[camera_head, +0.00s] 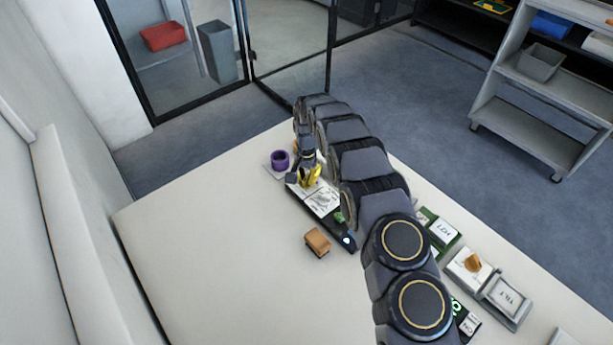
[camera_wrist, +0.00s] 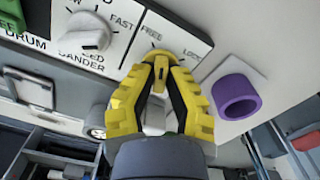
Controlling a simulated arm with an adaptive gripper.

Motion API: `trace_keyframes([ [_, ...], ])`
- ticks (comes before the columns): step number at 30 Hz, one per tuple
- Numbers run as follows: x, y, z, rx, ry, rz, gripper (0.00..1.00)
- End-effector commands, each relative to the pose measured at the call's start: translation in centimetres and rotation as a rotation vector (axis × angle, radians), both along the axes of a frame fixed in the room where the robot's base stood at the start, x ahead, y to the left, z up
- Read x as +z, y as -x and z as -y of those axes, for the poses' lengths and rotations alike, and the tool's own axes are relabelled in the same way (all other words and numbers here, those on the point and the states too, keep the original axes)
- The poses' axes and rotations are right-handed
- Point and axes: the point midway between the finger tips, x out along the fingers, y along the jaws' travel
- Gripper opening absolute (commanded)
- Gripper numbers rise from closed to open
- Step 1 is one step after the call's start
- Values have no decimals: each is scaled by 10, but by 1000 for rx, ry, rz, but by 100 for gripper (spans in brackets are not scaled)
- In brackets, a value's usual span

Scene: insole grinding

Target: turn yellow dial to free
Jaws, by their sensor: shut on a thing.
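The yellow dial (camera_wrist: 166,54) sits on a white panel (camera_wrist: 185,28) between the printed words FREE and LOCK in the wrist view. Only a small part of it shows past my fingertips, and I cannot tell which way it points. My gripper (camera_wrist: 161,66) has yellow and black fingers, and their tips are shut on the dial. In the head view my gripper (camera_head: 311,175) is at the far end of the dark control board (camera_head: 343,234), and the dial is hidden there.
A purple ring (camera_wrist: 237,96) stands close beside the panel, right of my fingers. A white knob (camera_wrist: 88,38) marked FAST is to their left. In the head view a brown block (camera_head: 317,241) lies apart on the white table (camera_head: 230,260), whose left part is clear.

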Motion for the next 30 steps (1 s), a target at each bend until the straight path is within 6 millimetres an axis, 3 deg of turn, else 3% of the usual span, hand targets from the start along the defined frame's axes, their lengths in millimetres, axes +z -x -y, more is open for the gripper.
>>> trace_keyframes([
  [13, -3, 1, 0, 276, -1, -5, 0],
  [30, -3, 2, 0, 338, -1, -6, 0],
])
